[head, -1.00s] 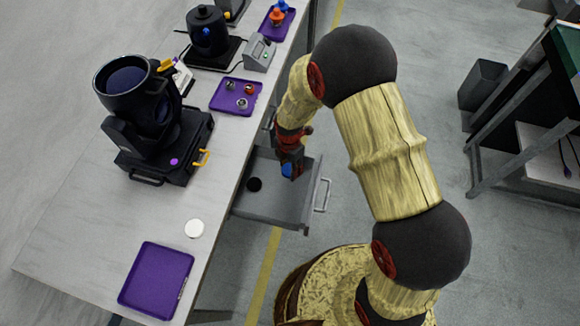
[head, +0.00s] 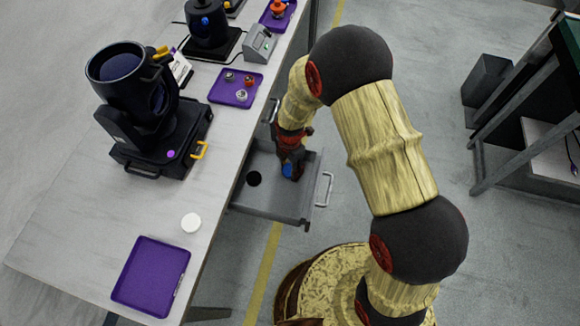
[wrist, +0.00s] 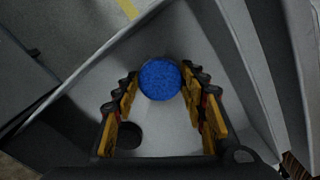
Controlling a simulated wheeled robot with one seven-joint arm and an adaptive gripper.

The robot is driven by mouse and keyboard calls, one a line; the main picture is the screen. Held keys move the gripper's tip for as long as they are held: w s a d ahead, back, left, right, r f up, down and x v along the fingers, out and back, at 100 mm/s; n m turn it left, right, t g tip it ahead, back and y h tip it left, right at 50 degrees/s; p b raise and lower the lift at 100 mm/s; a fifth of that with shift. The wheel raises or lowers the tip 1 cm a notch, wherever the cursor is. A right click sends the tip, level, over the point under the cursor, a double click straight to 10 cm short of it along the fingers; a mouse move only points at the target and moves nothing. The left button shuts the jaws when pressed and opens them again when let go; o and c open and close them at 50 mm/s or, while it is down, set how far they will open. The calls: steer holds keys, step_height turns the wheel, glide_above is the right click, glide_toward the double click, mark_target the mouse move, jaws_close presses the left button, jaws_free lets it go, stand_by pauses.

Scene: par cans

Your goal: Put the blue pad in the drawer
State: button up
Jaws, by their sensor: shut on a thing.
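The blue pad (wrist: 160,79) is a round disc between the fingertips of my gripper (wrist: 161,92) in the wrist view. My gripper is shut on it. In the head view the blue pad (head: 288,171) shows at the end of my gripper (head: 291,166), over the open grey drawer (head: 262,206). The drawer is pulled out from under the bench, and its floor shows beneath the pad in the wrist view. I cannot tell how far the pad is above that floor.
A black round pad (head: 254,179) lies in the drawer's left part. A white disc (head: 191,223) and an empty purple tray (head: 151,276) are on the bench. A black stage light (head: 145,120) stands behind them. Another purple tray (head: 236,86) holds small parts.

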steer(key=shift+f+b, duration=0.3)
steer(key=shift+f, duration=0.25)
steer(key=o, duration=0.7)
steer(key=shift+o, duration=0.7)
steer(key=shift+r, duration=0.1)
step_height(320, 180, up, 12)
